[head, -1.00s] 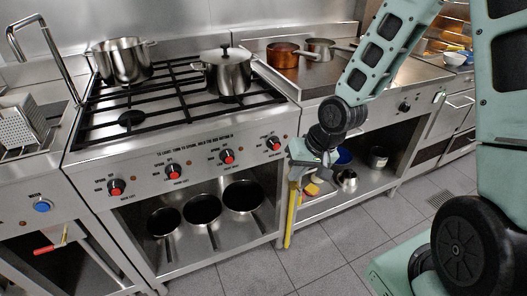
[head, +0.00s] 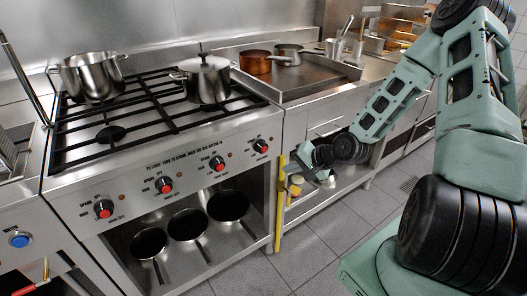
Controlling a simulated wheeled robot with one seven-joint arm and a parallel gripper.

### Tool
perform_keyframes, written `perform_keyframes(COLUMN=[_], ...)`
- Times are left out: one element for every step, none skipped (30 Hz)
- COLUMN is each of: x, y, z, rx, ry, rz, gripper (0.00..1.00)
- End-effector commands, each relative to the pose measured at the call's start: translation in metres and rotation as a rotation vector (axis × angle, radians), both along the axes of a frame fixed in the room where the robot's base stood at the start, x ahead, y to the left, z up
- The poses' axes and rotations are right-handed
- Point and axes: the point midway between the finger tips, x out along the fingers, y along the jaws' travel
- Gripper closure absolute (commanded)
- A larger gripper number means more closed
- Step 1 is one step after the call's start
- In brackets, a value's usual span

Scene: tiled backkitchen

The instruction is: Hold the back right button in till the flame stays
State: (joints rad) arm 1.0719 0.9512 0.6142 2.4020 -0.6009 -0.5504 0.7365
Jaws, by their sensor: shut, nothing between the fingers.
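The steel gas stove has a row of black knobs with red button faces on its sloped front: a far left one (head: 103,209), a second (head: 164,185), a third (head: 216,163) and a far right one (head: 260,146). Their small labels are too blurred to tell which is the back right one. I see no flame on the black grates (head: 112,133). My gripper (head: 324,179) is shut and empty, to the right of the far right knob and apart from it, low in front of the neighbouring counter. My wrist partly hides it.
A pot (head: 92,77) and a lidded pot (head: 206,80) stand on the grates. Several pans lie on the shelf below. A yellow upright bar (head: 280,204) stands at the stove's right front edge. A copper pot (head: 255,62) sits on the right counter. The floor (head: 310,250) in front is clear.

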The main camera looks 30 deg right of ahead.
Motion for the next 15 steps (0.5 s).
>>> perform_keyframes(x=[0.0,0.0,0.001,0.002,0.003,0.005,0.007,0.01,0.014,0.017,0.021,0.026,0.031,0.035,0.041], y=[0.0,0.0,0.0,0.0,0.0,0.0,0.0,0.001,0.001,0.001,0.001,0.001,0.001,0.002,0.002], z=[0.0,0.0,0.0,0.0,0.0,-0.001,-0.001,-0.001,-0.001,-0.001,-0.001,-0.001,-0.001,-0.002,-0.002], rx=[-0.001,-0.001,-0.001,-0.002,-0.001,-0.002,-0.003,-0.002,-0.002,-0.002,-0.003,-0.003,-0.003,-0.003,-0.002], ry=[0.001,0.001,0.001,0.0,-0.001,-0.001,-0.001,-0.001,-0.001,-0.001,-0.001,-0.001,-0.001,0.0,-0.001], rz=[0.0,0.0,0.0,0.001,0.001,0.002,0.003,0.003,0.003,0.003,0.003,0.003,0.003,0.003,0.003], gripper=[1.0,1.0,1.0,1.0,1.0,1.0,1.0,1.0,1.0,1.0,1.0,1.0,1.0,1.0,1.0])
